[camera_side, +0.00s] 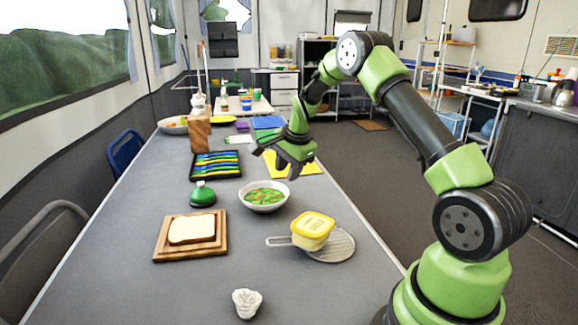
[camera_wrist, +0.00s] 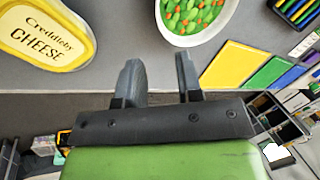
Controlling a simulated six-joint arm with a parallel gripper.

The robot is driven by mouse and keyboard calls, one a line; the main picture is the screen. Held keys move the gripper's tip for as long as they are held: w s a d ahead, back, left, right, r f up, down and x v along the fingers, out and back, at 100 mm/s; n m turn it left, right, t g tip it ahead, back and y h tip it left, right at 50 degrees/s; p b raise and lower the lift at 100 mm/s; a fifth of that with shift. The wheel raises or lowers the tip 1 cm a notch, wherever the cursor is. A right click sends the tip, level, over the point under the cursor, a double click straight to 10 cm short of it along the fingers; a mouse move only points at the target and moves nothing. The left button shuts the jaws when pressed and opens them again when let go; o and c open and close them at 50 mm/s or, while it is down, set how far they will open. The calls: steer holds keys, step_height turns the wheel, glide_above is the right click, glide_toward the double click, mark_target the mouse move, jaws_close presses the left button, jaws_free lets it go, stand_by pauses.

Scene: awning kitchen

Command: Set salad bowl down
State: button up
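The salad bowl (camera_side: 264,197) is white and holds green salad with orange bits. It stands upright on the grey table in the side view. In the wrist view the salad bowl (camera_wrist: 196,22) is at the top, cut off by the frame edge. My gripper (camera_side: 287,170) is above and behind the bowl in the side view, apart from it. In the wrist view my gripper (camera_wrist: 160,75) has its two dark fingers spread with nothing between them.
A yellow cheese tub (camera_side: 312,229) sits on a grey slotted turner (camera_side: 335,245) right of the bowl. Bread lies on a wooden board (camera_side: 161,246) at left, near a green round container (camera_side: 202,194). A cutlery tray (camera_side: 206,174) and yellow mat (camera_side: 303,170) lie behind. A crumpled white item (camera_side: 246,303) is in front.

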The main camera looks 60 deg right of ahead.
steer(key=s+a+r+n+t+y, duration=0.1)
steer(key=s+a+r+n, duration=0.3)
steer(key=a+r, duration=0.35)
steer(key=s+a+r+n+t, duration=0.1)
steer(key=s+a+r+n, duration=0.3)
steer(key=a+r, duration=0.4)
steer(key=s+a+r+n+t+y, duration=0.1)
steer(key=s+a+n, duration=0.3)
steer(key=s, duration=0.3)
steer(key=s+a+r+n+y, duration=0.1)
steer(key=s+a+n, duration=0.3)
steer(key=s, duration=0.4)
steer(key=shift+s+a+r+t, duration=0.15)
steer(key=shift+s+t, duration=0.1)
steer(key=shift+t, duration=0.15)
